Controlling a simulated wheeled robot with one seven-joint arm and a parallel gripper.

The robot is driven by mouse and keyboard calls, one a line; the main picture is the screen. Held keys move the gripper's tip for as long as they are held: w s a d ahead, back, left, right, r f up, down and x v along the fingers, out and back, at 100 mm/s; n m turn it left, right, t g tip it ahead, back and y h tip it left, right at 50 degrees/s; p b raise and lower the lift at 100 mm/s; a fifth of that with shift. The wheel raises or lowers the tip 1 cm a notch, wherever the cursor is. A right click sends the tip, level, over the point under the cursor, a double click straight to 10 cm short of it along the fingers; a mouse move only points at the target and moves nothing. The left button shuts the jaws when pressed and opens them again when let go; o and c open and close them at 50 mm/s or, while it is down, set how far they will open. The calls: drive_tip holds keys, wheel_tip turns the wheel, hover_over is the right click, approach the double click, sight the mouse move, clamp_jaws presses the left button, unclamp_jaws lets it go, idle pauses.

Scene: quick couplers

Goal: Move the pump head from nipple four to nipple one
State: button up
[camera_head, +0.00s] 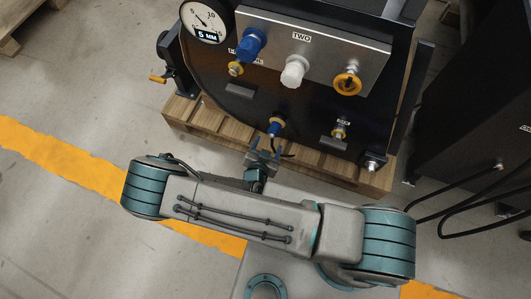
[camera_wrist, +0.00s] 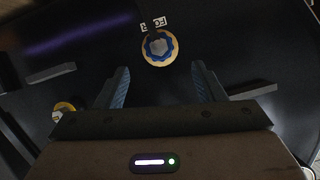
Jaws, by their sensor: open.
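The pump head looks to be the blue coupler (camera_head: 275,127) low on the dark panel, with a black hose at it. In the wrist view, a blue piece in a yellow ring (camera_wrist: 160,47) faces me, below a partly hidden label beginning "FO". My gripper (camera_head: 264,147) is open and empty just in front of and below the coupler. In the wrist view my gripper (camera_wrist: 161,69) has its fingers spread either side of the coupler's line, not around it. I cannot make out a label for nipple one.
A grey plate labelled TWO (camera_head: 302,36) holds a blue fitting (camera_head: 250,43), a white fitting (camera_head: 294,71) and a yellow-ringed fitting (camera_head: 347,83). Another brass nipple (camera_head: 339,131) is at lower right. A gauge (camera_head: 206,21) is at upper left. A wooden pallet (camera_head: 345,177) supports the panel.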

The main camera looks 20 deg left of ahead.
sight(272, 135)
drive_tip(key=b+x, duration=0.1)
drive_tip(key=x, duration=0.8)
drive_tip(key=shift+w+b, duration=0.25)
drive_tip(key=shift+b, duration=0.1)
drive_tip(key=c, duration=1.2)
drive_tip(key=shift+o, duration=0.2)
drive_tip(key=shift+s+f, duration=0.1)
drive_tip(key=shift+s, duration=0.05)
drive_tip(key=shift+s+a, duration=0.1)
drive_tip(key=shift+s, duration=1.45)
drive_tip(key=s, duration=0.4)
drive_tip(key=shift+a+b, duration=0.1)
drive_tip(key=shift+b, duration=0.25)
